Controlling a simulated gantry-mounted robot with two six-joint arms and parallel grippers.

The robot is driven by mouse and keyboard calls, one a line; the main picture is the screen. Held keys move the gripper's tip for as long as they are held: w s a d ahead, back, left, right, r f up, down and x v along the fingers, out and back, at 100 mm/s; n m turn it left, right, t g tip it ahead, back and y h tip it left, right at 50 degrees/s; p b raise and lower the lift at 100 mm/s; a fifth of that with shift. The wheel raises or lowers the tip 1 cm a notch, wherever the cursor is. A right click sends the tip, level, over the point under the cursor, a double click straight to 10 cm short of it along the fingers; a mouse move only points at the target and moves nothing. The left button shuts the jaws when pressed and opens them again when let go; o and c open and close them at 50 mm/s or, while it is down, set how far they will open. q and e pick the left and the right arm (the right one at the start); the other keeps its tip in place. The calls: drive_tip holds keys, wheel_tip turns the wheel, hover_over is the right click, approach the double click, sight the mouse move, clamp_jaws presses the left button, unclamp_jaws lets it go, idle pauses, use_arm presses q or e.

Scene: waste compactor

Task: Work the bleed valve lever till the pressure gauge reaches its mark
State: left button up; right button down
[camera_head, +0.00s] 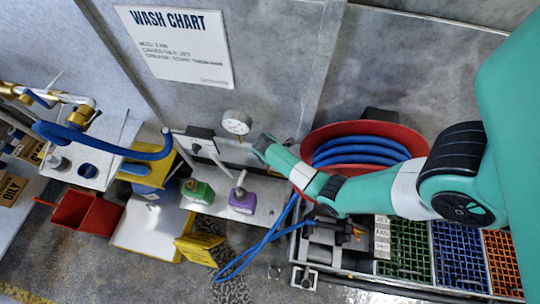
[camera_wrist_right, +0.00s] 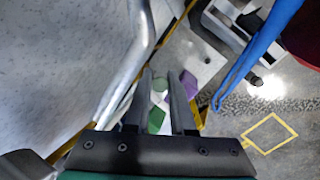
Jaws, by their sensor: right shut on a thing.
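The pressure gauge (camera_head: 236,122) is a round white dial on the grey wall panel in the head view. Its needle and mark are too small to read. My right gripper (camera_head: 262,144) is just right of and below the gauge, at the panel. In the right wrist view its two fingers (camera_wrist_right: 161,78) are close together, with a small rounded greyish-green shape between the tips. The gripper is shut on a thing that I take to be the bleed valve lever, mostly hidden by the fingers. My left gripper is not in view.
A red reel with blue hose (camera_head: 360,152) is behind my right arm. A yellow sign (camera_head: 200,248) and a red bin (camera_head: 86,213) are lower left.

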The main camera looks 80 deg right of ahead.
drive_tip(key=c, duration=1)
unclamp_jaws()
drive_tip(key=shift+c, duration=0.2)
drive_tip(key=p+v, duration=0.2)
drive_tip(key=v, duration=0.9)
drive_tip(key=shift+a+r+p, duration=0.15)
drive_tip(key=shift+r+p, duration=0.1)
drive_tip(key=shift+p, duration=0.15)
drive_tip(key=shift+c, duration=0.2)
